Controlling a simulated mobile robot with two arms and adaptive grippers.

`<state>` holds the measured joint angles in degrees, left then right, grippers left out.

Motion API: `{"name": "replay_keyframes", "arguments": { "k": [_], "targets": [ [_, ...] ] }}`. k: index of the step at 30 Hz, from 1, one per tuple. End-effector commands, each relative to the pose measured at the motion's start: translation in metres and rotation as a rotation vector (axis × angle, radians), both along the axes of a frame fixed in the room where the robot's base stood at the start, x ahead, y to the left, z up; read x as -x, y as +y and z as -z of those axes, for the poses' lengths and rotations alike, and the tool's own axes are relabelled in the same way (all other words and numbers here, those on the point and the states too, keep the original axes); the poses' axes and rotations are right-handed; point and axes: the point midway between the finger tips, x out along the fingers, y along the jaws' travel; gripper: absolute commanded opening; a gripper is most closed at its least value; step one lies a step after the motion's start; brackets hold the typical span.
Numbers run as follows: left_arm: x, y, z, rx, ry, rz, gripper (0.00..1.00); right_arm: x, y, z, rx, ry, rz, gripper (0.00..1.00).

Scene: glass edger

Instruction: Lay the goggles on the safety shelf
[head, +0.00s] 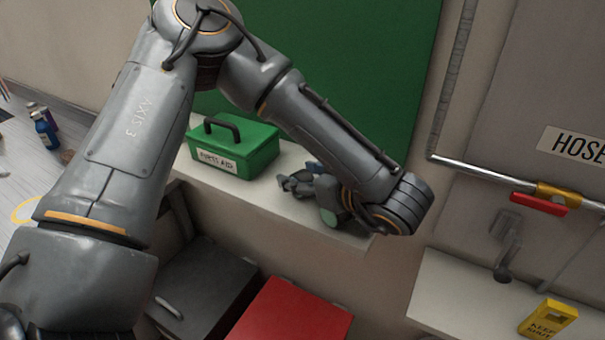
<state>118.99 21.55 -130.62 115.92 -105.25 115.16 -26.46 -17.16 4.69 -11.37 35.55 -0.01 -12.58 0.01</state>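A pale ledge (289,158), which looks like the safety shelf, runs along the wall below a green panel. My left arm reaches across from the left and bends down over the ledge's right part. My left gripper (297,184) is at the ledge, right of the green first aid box, pointing left. Its fingers are small and dark, and I cannot tell whether they are open or shut. A small blue patch shows just behind it; I cannot tell what it is. I cannot make out the goggles for certain. My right gripper is not in view.
A green first aid box (236,147) stands on the ledge. Below are a dark lidded bin (205,285) and a red one (292,312). A blue bottle (44,130) stands at far left. At right are a pipe with a red handle (538,204) and a yellow block (547,318).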

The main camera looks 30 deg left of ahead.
Motion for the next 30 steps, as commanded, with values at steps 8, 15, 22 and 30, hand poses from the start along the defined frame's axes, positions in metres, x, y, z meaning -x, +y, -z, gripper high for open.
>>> {"name": "replay_keyframes", "arguments": {
  "k": [8,15,22,30],
  "targets": [
    [0.0,0.0,-0.004,0.0,0.0,0.0,0.53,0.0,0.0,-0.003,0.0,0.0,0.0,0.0],
    [0.009,-0.03,-0.015,-0.003,-0.004,0.007,0.53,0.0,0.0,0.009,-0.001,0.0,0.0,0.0],
    [0.025,-0.074,-0.034,-0.002,-0.004,0.003,0.53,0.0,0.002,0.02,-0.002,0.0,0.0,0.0],
    [0.035,-0.102,-0.048,-0.001,-0.002,0.001,0.53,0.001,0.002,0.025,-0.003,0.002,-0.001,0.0]
  ]
}}
